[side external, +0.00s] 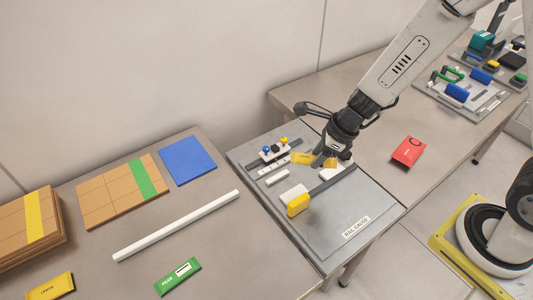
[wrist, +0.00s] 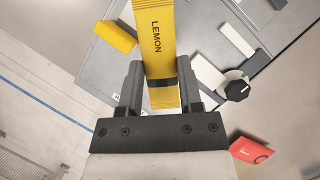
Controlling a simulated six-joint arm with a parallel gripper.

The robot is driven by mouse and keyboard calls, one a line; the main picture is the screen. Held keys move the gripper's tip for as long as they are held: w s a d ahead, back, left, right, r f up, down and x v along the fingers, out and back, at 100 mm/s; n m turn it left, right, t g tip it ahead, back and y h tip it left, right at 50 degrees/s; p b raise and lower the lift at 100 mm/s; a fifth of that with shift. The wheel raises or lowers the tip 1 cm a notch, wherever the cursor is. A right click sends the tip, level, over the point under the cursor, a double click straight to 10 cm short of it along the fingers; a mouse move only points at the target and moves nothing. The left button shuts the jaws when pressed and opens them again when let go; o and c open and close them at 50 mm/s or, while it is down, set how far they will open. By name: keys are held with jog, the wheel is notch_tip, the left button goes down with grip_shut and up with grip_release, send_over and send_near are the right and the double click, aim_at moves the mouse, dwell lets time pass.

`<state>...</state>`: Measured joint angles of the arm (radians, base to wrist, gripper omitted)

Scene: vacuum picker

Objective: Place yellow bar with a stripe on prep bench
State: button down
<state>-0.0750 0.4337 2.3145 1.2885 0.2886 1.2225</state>
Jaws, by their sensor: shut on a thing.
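The yellow bar (wrist: 160,40), marked LEMON and crossed by a dark stripe, is between the fingers of my gripper (wrist: 161,82) in the wrist view. My gripper is shut on it. In the side external view the bar (side external: 301,158) sticks out to the left of my gripper (side external: 325,160), above the grey gauge plate (side external: 345,205); any gap to the plate is hard to tell. A second yellow block (side external: 298,205) stands on the plate by a white block, and also shows in the wrist view (wrist: 116,36). No label says which bench is the prep bench.
The left bench (side external: 225,255) carries cardboard boxes, a blue square (side external: 187,161), a white rod (side external: 178,225), a green PEAR card (side external: 178,276) and a yellow LEMON card (side external: 52,287). A red card (side external: 408,151) lies on the right bench (side external: 385,185). Small parts sit on the plate's far side.

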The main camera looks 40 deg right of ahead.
jog(key=w+d+m+t+h, duration=0.15)
jog(key=d+m, duration=0.55)
jog(key=d, duration=1.5)
jog(key=s+d+m+h, duration=0.2)
jog(key=s+d, duration=0.3)
jog(key=d, duration=0.5)
jog(key=s+d+r+m+h, duration=0.1)
jog(key=s+d+m, duration=0.3)
jog(key=d, duration=0.7)
jog(key=shift+s+r+g+h, duration=0.2)
jog(key=shift+s+g+h, duration=0.15)
jog(key=shift+h, duration=0.1)
jog(key=shift+w, duration=0.1)
send_over(415, 119)
notch_tip(415, 119, down, 9)
jog(key=shift+a+r, duration=0.15)
jog(key=shift+f, duration=0.3)
